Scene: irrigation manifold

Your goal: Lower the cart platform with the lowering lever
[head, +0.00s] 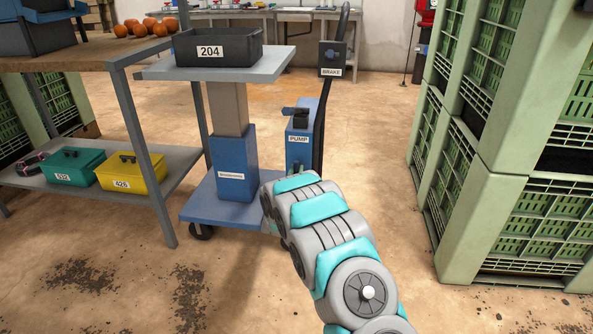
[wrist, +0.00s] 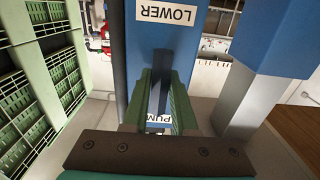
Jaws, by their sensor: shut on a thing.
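The cart platform (head: 160,69) is a grey plate raised on a grey and blue column (head: 235,160), carrying a dark bin (head: 222,48) labelled 204. In the wrist view a LOWER label (wrist: 168,14) shows upside down on the blue housing. A dark lever (wrist: 159,66) below that label lies between the green fingers of my gripper (wrist: 161,90), which is shut on it.
A workbench (head: 80,58) with a lower shelf (head: 60,184) holding a green and a yellow box stands close on the left. Stacked green crates (head: 510,180) stand at the right. A black handle with a BRAKE box (head: 333,58) rises from the cart. Floor between is clear.

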